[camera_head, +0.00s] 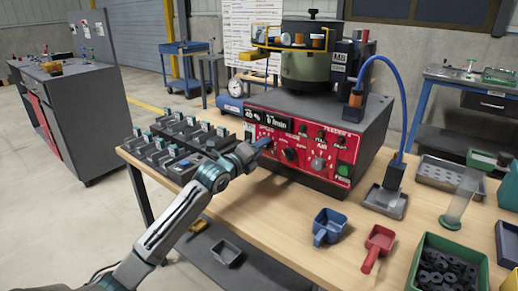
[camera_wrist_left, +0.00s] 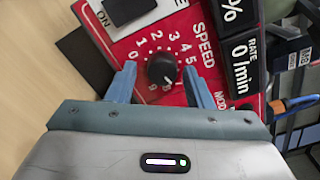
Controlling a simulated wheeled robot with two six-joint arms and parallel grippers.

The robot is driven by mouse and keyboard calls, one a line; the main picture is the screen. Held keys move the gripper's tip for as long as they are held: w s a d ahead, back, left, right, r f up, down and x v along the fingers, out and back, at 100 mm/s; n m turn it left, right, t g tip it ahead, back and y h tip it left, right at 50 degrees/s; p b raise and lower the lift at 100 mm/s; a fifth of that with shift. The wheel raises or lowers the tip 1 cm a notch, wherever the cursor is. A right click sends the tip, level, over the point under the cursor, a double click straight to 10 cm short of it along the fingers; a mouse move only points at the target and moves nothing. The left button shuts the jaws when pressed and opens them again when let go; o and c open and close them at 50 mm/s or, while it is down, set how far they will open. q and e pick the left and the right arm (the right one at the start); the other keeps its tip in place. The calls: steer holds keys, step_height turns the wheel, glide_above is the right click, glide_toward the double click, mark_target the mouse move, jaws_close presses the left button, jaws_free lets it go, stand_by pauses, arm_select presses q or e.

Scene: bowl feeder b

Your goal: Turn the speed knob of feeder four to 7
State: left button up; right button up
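The black speed knob (camera_wrist_left: 162,68) sits on the red panel in the left wrist view, under the word SPEED with a ring of white numbers. A small light mark shows at its lower edge; the number beside it is hard to read. My left gripper (camera_wrist_left: 160,76) is open, with one blue finger on each side of the knob and gaps between. In the head view the left gripper (camera_head: 265,144) is at the left part of the feeder's red panel (camera_head: 302,143) and hides the knob. My right gripper is not in view.
Other knobs (camera_head: 289,155) and a green button (camera_head: 343,170) are on the panel, right of the gripper. Black parts trays (camera_head: 170,150) lie left of the feeder. A blue scoop (camera_head: 328,226), a red scoop (camera_head: 377,245) and a green bin (camera_head: 449,245) are in front.

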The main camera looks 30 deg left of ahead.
arm_select(q)
steer(key=shift+s+r, duration=0.1)
steer(key=s, duration=1)
steer(key=shift+s+a, duration=0.3)
steer(key=shift+a, duration=0.1)
stand_by(0.6)
